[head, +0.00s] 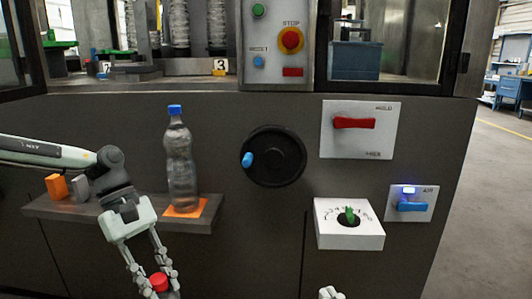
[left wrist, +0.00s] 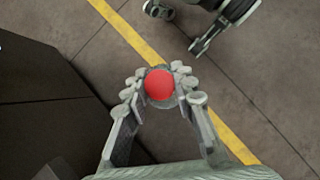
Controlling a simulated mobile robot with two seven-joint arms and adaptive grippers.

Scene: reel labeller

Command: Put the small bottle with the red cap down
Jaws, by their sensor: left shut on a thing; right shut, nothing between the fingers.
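My left gripper (head: 152,280) is shut on the small bottle with the red cap (head: 159,281), low in front of the shelf. Only the cap shows clearly in the head view; the bottle's body is hidden by the fingers and the frame edge. In the left wrist view the red cap (left wrist: 159,84) sits between the left fingers (left wrist: 160,82), with floor visible beyond it. Only the fingertips of my right gripper (head: 330,293) show at the bottom edge of the head view; they are together and hold nothing visible.
A machine shelf (head: 110,216) holds a tall clear bottle with a blue cap (head: 180,160) by an orange square (head: 190,208), and an orange block (head: 56,187) at its left. A handwheel (head: 274,157), a red lever (head: 354,123) and a dial box (head: 349,240) protrude further right.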

